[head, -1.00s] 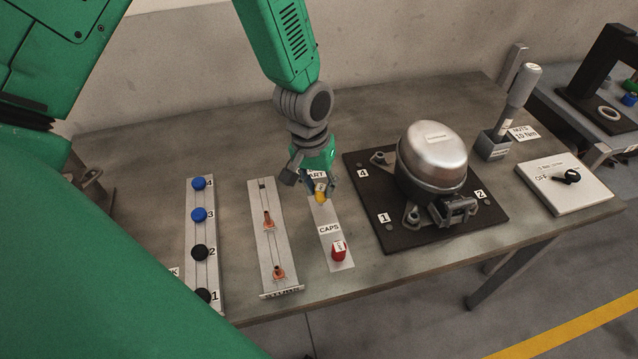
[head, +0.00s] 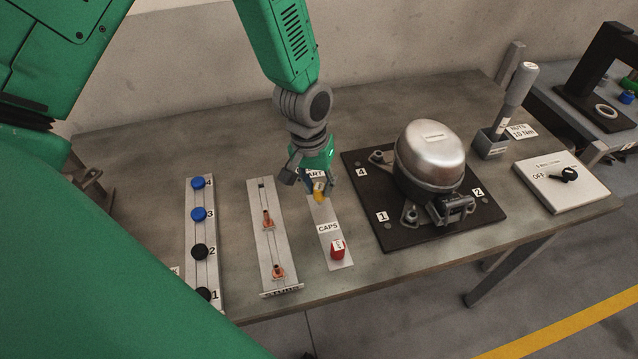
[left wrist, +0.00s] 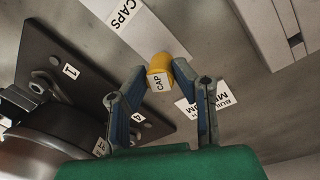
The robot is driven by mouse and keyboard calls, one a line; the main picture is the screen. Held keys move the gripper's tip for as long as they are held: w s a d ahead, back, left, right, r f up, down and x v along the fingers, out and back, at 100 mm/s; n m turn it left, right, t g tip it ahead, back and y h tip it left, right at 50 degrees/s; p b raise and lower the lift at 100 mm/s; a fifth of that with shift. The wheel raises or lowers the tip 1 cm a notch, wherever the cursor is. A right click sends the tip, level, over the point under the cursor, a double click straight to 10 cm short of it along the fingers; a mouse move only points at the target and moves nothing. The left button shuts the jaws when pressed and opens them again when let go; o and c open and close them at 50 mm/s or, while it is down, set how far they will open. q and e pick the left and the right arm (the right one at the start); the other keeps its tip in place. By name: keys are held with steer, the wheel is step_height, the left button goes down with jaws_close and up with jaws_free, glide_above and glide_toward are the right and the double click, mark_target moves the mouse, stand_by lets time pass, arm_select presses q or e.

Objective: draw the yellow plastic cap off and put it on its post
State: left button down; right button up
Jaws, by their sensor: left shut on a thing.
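The yellow cap (head: 320,197) is between the fingertips of my left gripper (head: 319,188), over the far end of the grey CAPS strip (head: 329,229). In the left wrist view the yellow cap (left wrist: 159,68) carries a CAP label, and the left gripper's blue-padded fingers (left wrist: 160,85) are shut on it. Whether the cap touches a post under it is hidden. A red cap (head: 337,250) stands at the near end of the CAPS strip. My right gripper is not in view.
The compressor (head: 430,160) stands on a black numbered plate (head: 365,205) to the right. Left of the CAPS strip are a strip with copper stubs (head: 280,240) and a strip with blue and black knobs (head: 205,235). A switch box (head: 565,190) sits at the right edge.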

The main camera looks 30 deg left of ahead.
arm_select(q)
steer(key=shift+p, duration=0.3)
steer(key=shift+d+f+b, duration=0.1)
steer(key=shift+f+b, duration=0.45)
steer(key=shift+f, duration=0.45)
steer(key=c, duration=1.2)
jaws_free()
steer(key=shift+r, duration=0.1)
steer(key=r, duration=0.4)
steer(key=a+r, duration=0.1)
steer(key=r, duration=0.6)
steer(key=shift+s+a+r, duration=0.2)
steer(key=shift+r, duration=0.15)
